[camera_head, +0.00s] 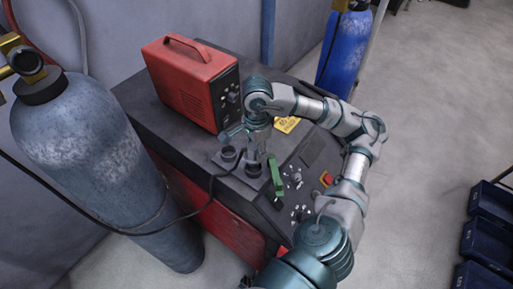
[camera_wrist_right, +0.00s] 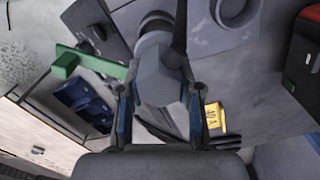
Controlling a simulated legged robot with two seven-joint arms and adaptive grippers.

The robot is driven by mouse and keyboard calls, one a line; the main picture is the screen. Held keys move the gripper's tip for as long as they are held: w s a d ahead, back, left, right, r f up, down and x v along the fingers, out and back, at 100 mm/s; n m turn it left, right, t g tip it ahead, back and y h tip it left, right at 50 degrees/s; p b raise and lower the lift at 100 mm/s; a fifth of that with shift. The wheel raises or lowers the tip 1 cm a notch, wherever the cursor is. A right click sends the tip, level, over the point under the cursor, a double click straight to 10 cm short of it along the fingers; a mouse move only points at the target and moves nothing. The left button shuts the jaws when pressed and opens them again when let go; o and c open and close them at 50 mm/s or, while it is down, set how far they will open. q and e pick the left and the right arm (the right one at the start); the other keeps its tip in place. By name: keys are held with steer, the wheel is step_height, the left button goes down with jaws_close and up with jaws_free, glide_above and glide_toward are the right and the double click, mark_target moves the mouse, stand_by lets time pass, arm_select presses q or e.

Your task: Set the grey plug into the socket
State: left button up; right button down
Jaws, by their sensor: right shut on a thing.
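My right gripper (camera_head: 253,152) points down over the cabinet top and is shut on the grey plug. In the right wrist view the grey plug (camera_wrist_right: 160,78) sits between the two fingers (camera_wrist_right: 161,112), with a black cable at its far end. A round dark socket (camera_wrist_right: 155,22) shows right beyond the plug's end; I cannot tell whether they touch. A second round socket (camera_wrist_right: 232,8) is beside it. In the head view the two sockets (camera_head: 228,153) stand on a grey plate, the nearer one (camera_head: 253,169) below my gripper. My left gripper is not in view.
A red machine (camera_head: 188,85) stands behind my gripper. A green block (camera_head: 276,175) stands close to the nearer socket.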

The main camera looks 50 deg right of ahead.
steer(key=shift+s, duration=0.1)
stand_by(0.6)
steer(key=shift+f, duration=0.1)
steer(key=shift+f+b, duration=1.9)
steer(key=shift+b, duration=0.15)
steer(key=c, duration=0.7)
jaws_free()
steer(key=shift+r, duration=0.1)
steer(key=shift+r, duration=3.65)
